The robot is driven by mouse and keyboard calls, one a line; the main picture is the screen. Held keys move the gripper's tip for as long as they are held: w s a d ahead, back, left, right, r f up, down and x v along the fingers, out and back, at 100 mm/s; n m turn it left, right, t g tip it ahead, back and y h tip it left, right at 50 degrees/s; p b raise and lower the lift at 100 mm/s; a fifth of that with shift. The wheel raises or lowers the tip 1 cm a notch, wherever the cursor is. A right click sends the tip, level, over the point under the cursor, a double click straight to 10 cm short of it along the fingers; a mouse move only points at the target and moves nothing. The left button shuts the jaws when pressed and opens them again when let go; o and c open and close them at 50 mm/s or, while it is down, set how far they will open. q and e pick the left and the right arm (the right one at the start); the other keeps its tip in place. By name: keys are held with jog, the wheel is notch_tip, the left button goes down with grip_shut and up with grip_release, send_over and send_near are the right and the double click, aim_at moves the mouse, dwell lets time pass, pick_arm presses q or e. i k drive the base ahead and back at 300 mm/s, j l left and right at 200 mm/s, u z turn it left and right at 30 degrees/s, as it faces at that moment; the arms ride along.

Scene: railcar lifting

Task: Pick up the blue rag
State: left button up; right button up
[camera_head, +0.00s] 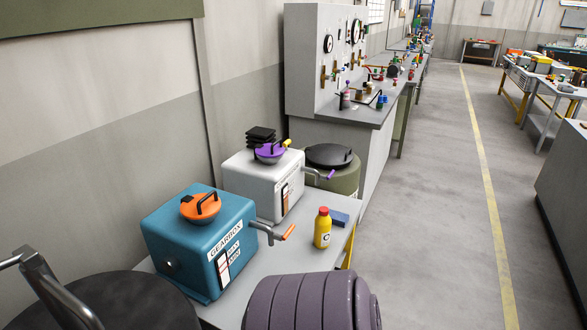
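A small flat blue piece (340,218), which looks like the folded blue rag, lies on the grey table (280,262) near its right edge. It is just behind and to the right of a yellow bottle (322,232) with a red cap. The bottle may hide a little of its left end. Nothing is seen holding the rag. Neither of my grippers shows in this view.
A teal gearbox (180,215) and a light grey box (245,172) with levers stand left of the bottle. A purple-grey ribbed object (310,300) fills the bottom foreground. An olive drum (345,180) stands behind the rag. Open floor (420,230) lies to the right.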

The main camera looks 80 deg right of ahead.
aim_at(341, 219)
jog(key=z, duration=2.95)
jog(key=i+l, duration=0.1)
jog(key=u, duration=0.05)
